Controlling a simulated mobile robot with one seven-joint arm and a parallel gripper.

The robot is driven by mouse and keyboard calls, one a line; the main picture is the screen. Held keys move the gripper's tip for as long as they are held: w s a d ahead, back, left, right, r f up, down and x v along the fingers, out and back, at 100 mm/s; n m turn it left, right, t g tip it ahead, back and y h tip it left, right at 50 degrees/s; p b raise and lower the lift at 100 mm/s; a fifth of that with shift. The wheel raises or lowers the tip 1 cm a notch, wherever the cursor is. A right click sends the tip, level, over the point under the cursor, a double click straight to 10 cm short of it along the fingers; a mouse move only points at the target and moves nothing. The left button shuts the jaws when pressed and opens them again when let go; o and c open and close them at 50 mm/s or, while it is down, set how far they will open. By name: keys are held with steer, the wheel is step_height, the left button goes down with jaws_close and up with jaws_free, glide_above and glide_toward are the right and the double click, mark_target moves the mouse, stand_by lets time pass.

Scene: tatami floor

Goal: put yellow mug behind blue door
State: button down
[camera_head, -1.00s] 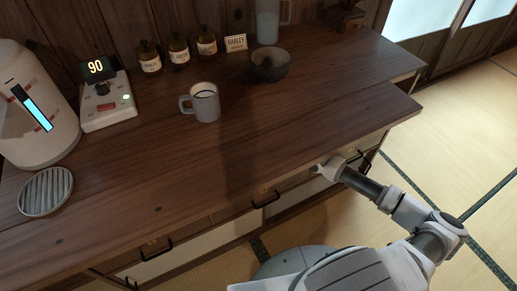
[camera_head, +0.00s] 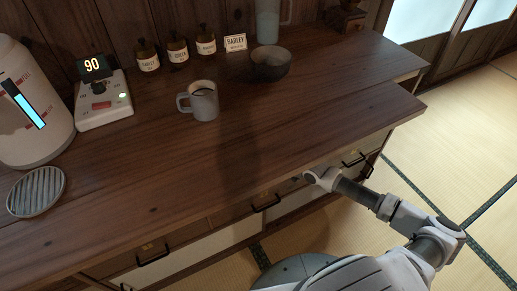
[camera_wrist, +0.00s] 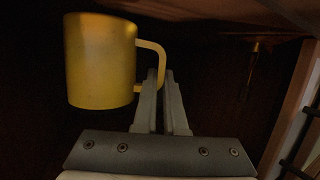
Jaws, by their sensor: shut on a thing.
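The yellow mug (camera_wrist: 100,62) is upright at the upper left of the wrist view, with its handle on its right side. My gripper (camera_wrist: 167,78) is shut on the mug's handle, its two grey fingers close together there. The space around the mug is dark. In the head view my gripper and the yellow mug are hidden below the counter's front edge. I cannot make out a blue door in either view.
The wooden counter (camera_head: 200,165) holds a grey mug (camera_head: 203,103), a dark bowl (camera_head: 270,65), a scale (camera_head: 102,98), a white dispenser (camera_head: 30,110) and several brown jars. Drawers with dark handles (camera_head: 266,203) line its front. Tatami floor (camera_head: 460,150) is clear at right.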

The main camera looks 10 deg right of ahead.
steer(key=shift+f, duration=0.2)
steer(key=c, duration=1)
jaws_free()
steer(key=shift+r, duration=0.3)
steer(key=p+v, duration=0.2)
steer(key=v, duration=1)
steer(key=shift+r, duration=0.3)
